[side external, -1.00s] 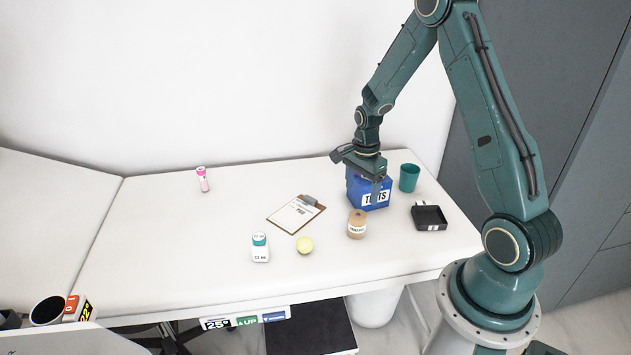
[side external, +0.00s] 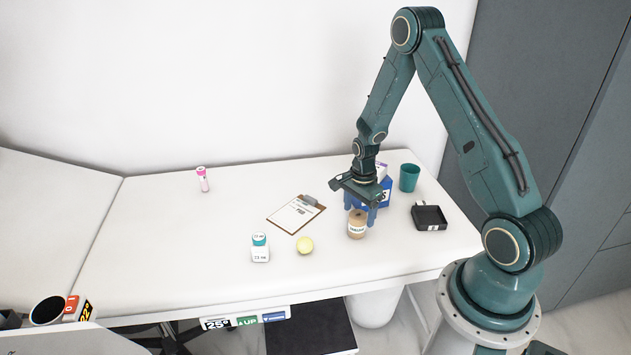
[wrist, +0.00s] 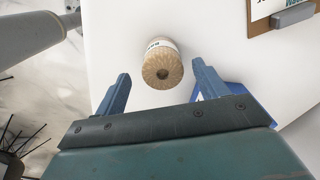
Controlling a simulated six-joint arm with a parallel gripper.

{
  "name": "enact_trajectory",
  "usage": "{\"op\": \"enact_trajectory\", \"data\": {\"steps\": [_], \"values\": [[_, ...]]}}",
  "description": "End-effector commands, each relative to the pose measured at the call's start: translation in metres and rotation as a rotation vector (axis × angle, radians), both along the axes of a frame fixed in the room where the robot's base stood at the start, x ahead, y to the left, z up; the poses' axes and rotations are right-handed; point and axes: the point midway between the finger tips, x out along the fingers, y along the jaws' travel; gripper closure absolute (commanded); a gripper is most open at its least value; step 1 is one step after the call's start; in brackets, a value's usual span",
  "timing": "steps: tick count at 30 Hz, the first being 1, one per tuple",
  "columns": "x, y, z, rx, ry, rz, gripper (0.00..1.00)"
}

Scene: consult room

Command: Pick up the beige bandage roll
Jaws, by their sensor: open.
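The beige bandage roll (side external: 357,229) stands upright on the white couch top, with a printed white label round its side. My gripper (side external: 361,212) is open and empty, pointing down just above and slightly behind the roll in the side view. In the wrist view my gripper's fingertips (wrist: 160,80) are spread wider than the roll and do not appear to touch it.
A blue box (side external: 385,194) stands close behind my gripper, partly hidden. A teal cup (side external: 409,178) and a black tray (side external: 430,224) are to the right.

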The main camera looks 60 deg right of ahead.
Motion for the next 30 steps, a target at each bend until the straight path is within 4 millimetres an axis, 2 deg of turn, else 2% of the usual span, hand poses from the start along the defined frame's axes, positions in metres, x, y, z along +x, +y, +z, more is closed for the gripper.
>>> {"op": "enact_trajectory", "data": {"steps": [14,24,30], "values": [[0.000,0.000,-0.011,0.000,0.001,0.000,0.28],[0.002,-0.001,-0.044,0.002,0.003,0.000,0.28],[0.003,-0.002,-0.056,0.000,0.000,0.000,0.28]]}}
